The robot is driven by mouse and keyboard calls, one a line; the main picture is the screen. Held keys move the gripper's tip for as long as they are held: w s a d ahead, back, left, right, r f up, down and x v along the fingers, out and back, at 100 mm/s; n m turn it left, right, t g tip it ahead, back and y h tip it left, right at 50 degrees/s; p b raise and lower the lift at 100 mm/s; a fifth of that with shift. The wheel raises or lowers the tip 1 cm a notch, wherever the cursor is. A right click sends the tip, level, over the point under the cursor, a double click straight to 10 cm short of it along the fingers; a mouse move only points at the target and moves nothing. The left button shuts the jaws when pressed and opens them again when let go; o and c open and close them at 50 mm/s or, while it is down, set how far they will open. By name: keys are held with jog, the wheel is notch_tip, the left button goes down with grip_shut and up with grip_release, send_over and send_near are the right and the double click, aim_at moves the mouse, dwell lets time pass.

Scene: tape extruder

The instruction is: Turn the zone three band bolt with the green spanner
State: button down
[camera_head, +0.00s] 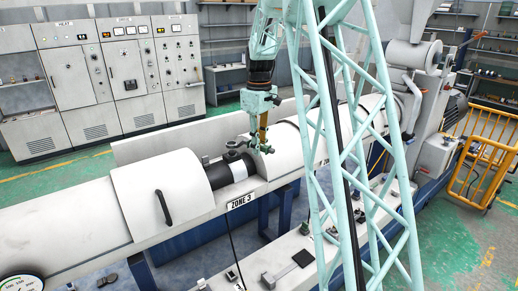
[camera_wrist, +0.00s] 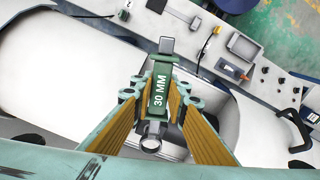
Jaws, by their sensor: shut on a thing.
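The green spanner (camera_wrist: 161,88), marked 30 MM, is between the yellow-padded fingers of my gripper (camera_wrist: 160,97) in the wrist view. My gripper is shut on its handle. A grey ring-like end (camera_wrist: 150,141) shows at the bottom of the spanner and a grey block-like end (camera_wrist: 167,46) at the top. In the head view my gripper (camera_head: 261,142) is over the open gap above the ZONE 3 label (camera_head: 240,201). The dark and white barrel (camera_head: 232,172) is exposed there. A small dark fitting (camera_head: 236,146) sits beside my gripper; I cannot tell whether it is the band bolt or whether the spanner touches it.
White covers flank the gap, the left one (camera_head: 160,190) with a black handle (camera_head: 164,207). A ledge (camera_head: 320,250) with small parts runs along the front. Control cabinets (camera_head: 110,75) stand behind. A yellow railing (camera_head: 485,150) stands at the right.

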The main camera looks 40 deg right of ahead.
jog(key=shift+r+p, duration=0.35)
jog(key=shift+r, duration=0.4)
